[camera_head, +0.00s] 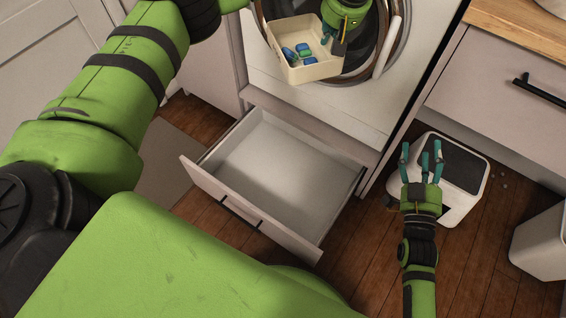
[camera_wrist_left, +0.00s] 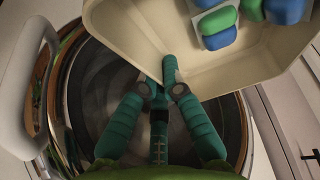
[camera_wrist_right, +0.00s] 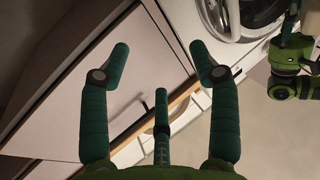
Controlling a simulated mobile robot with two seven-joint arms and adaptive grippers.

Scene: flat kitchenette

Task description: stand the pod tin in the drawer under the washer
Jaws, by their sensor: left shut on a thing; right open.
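The pod tin (camera_head: 315,73) is a cream open box with several blue and green pods (camera_head: 303,50) inside. My left gripper (camera_head: 337,44) is shut on the tin's wall and holds it up in front of the washer door, a little tilted. The left wrist view shows the fingers (camera_wrist_left: 166,85) closed on the wall of the tin (camera_wrist_left: 128,30). The drawer (camera_head: 275,165) under the washer is pulled out and empty, below the tin and apart from it. My right gripper (camera_head: 422,155) is open and empty, right of the drawer, over a white box.
The white box (camera_head: 462,203) with a dark top stands on the floor right of the drawer. Another white bin (camera_head: 543,245) is at the right edge. A counter cabinet with a black handle (camera_head: 545,90) stands right of the washer (camera_head: 385,120). A grey mat (camera_head: 175,165) lies left of the drawer.

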